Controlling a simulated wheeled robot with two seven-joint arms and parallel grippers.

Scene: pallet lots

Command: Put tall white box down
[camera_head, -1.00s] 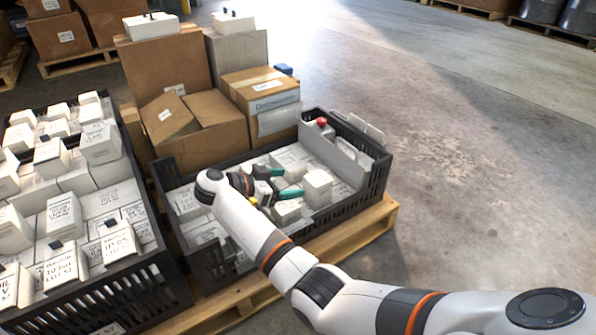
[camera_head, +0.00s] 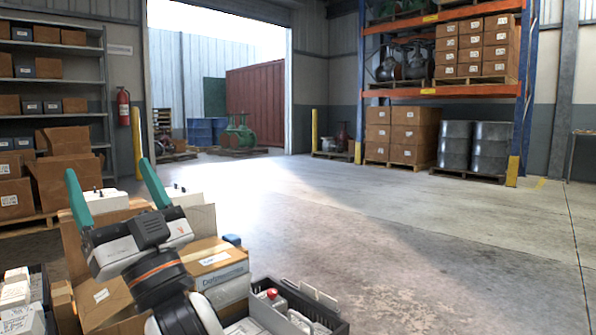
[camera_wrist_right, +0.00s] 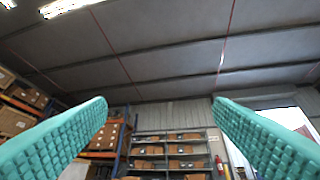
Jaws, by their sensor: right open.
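My right gripper (camera_head: 108,168) is raised with its teal fingers spread and pointing up. It is empty. In the right wrist view its two ridged fingers (camera_wrist_right: 160,102) stand wide apart with only the ceiling and shelving beyond. White boxes (camera_head: 15,295) show at the lower left. A black crate (camera_head: 338,326) is cut off at the bottom edge, with a red-capped item (camera_head: 271,296) in it. I cannot tell which white box is the tall one; most of the crate's contents are out of view. My left gripper is not in view.
Cardboard boxes (camera_head: 215,258) stand behind my right arm, with white boxes (camera_head: 105,201) on top of stacks. Open concrete floor (camera_head: 400,235) lies to the right. Shelves (camera_head: 50,75), a fire extinguisher (camera_head: 123,108), a pallet rack (camera_head: 440,92) and drums (camera_head: 490,146) are farther back.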

